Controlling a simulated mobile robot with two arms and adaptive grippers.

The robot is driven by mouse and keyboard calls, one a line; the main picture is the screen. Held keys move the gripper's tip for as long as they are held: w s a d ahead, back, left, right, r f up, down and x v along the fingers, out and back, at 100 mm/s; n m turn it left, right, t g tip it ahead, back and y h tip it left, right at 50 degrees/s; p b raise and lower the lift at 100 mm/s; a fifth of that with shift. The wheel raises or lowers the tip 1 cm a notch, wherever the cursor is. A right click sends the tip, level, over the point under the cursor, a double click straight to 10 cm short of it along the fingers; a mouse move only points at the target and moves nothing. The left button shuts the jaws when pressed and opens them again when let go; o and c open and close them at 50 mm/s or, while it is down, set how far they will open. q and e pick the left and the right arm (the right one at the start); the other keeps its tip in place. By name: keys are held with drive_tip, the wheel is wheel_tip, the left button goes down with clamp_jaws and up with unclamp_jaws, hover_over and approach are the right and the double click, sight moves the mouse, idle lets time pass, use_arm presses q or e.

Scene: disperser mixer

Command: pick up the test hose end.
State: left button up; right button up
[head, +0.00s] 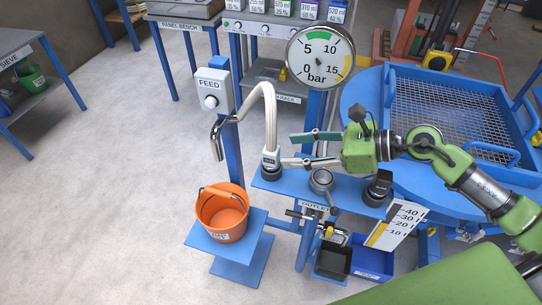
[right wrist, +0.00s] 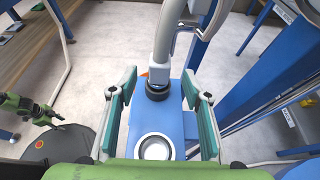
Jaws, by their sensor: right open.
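The test hose end (head: 269,158) is a white labelled fitting standing upright in a dark collar on a blue shelf. Its pale hose (head: 268,100) arches up and left to a metal spout. My right gripper (head: 287,150) is open and empty, just right of the hose end, its two fingers pointing towards it. In the right wrist view the hose end (right wrist: 160,74) stands ahead, roughly centred between the spread fingers (right wrist: 158,85), with no contact visible. A green part of my left arm (right wrist: 30,106) shows small at left in that view; its jaw state is unclear.
An open ring-shaped outlet (head: 320,181) sits on the shelf below my right gripper. An orange bucket (head: 222,222) stands on a low blue stand. A pressure gauge (head: 320,57) rises behind. A blue mesh-topped table (head: 365,95) stands at right. Dark and blue bins (head: 333,263) hang below.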

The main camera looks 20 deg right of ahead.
sight(279, 151)
drive_tip(key=shift+w+a+f, duration=0.2)
drive_tip(key=shift+w+a, duration=0.15)
drive_tip(key=shift+a, duration=0.25)
drive_tip(key=shift+w+a+f+p, duration=0.1)
drive_tip(key=shift+w+a+p, duration=0.2)
drive_tip(key=shift+a+p, duration=0.15)
drive_tip(key=p+x, duration=0.1)
drive_tip(key=x, duration=0.2)
drive_tip(key=shift+w+a+f, duration=0.1)
drive_tip(key=shift+w+a, duration=0.1)
drive_tip(key=shift+w+a+f, duration=0.2)
drive_tip(key=shift+a+f, duration=0.1)
clamp_jaws()
